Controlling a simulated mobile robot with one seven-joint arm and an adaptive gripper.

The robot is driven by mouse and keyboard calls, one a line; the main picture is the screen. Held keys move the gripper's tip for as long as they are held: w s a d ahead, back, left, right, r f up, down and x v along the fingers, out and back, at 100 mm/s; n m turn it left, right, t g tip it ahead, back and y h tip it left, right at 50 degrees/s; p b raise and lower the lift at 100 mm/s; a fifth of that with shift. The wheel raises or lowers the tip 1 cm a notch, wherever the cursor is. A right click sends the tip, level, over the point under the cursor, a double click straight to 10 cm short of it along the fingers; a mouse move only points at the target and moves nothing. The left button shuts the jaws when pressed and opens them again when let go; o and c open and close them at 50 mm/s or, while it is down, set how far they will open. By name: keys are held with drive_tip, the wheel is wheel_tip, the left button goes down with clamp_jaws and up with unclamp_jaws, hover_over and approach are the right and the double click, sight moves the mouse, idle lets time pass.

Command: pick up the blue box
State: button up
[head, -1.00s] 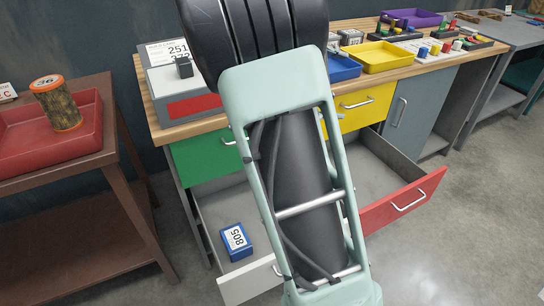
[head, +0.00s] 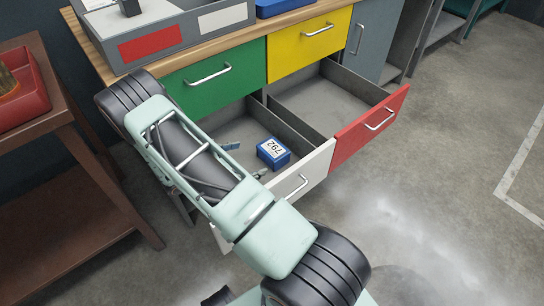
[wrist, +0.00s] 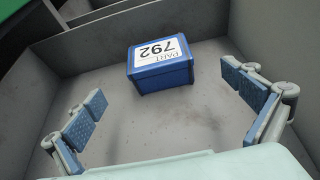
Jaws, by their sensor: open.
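The blue box (head: 273,153) has a white label reading 792 on top. It sits on the floor of the open white-fronted drawer (head: 301,180). In the wrist view the blue box (wrist: 160,72) lies ahead, with its label upside down. My gripper (head: 246,159) reaches down into the drawer, just left of the box in the head view. In the wrist view my gripper (wrist: 165,97) is open and empty, one blue-padded finger at each side. The box stands between the lines of the fingers but beyond them, apart from both.
Above are the shut green drawer (head: 215,84) and yellow drawer (head: 310,38). A brown stand (head: 75,190) is at the left.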

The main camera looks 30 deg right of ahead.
sight(270, 150)
drive_tip(key=b+x, duration=0.1)
drive_tip(key=x, duration=0.4)
drive_tip(key=b+x, duration=0.1)
drive_tip(key=x, duration=0.1)
drive_tip(key=b+x, duration=0.1)
drive_tip(key=x, duration=0.2)
drive_tip(key=shift+w+d+r, duration=0.1)
drive_tip(key=shift+w+d, duration=0.15)
drive_tip(key=shift+d, duration=0.1)
drive_tip(key=shift+c, duration=0.4)
drive_tip(key=shift+r, duration=0.1)
drive_tip(key=c, duration=1.6)
drive_tip(key=shift+c, duration=0.2)
